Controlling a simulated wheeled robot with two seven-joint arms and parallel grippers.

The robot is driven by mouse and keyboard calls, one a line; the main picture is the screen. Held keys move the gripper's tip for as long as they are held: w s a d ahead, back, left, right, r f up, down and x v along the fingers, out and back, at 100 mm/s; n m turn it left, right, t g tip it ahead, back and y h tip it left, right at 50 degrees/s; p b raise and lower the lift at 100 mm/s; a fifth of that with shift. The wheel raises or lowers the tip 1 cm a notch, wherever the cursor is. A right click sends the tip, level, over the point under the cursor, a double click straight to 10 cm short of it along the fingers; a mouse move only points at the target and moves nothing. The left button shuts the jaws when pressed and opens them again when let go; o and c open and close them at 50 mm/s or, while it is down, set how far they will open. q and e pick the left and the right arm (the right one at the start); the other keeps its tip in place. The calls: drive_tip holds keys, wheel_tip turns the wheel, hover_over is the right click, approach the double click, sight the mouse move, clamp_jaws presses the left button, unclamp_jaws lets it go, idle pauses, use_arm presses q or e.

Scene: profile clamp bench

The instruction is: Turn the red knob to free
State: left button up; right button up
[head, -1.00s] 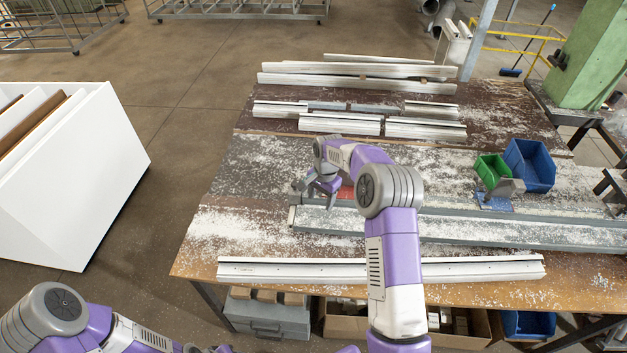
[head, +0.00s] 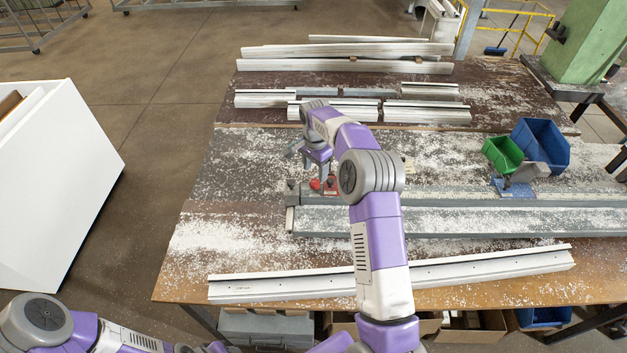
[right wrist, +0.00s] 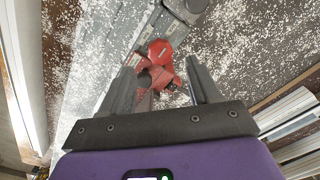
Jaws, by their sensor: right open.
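The red knob (right wrist: 160,51) is a faceted red piece in the right wrist view, beside more red clamp parts (right wrist: 173,84) on the grey clamp rail. In the head view the red parts (head: 322,184) sit near the rail's left end, just below my right gripper (head: 308,163). In the right wrist view my right gripper (right wrist: 160,68) is open, its two fingers apart with red parts showing between and beyond them. I see no grip on the knob. The knob's exact setting cannot be told. My left arm shows at the lower left of the head view; its gripper is not seen.
A long grey rail (head: 400,220) lies across the bench (head: 190,240), strewn with white chips. A white profile (head: 470,268) lies along the front. Green (head: 502,154) and blue (head: 541,146) bins stand at the right. More profiles (head: 345,66) lie at the back.

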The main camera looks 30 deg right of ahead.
sight(315, 181)
drive_tip(key=shift+f, duration=2.65)
drive_tip(key=c, duration=1)
drive_tip(key=shift+c, duration=0.2)
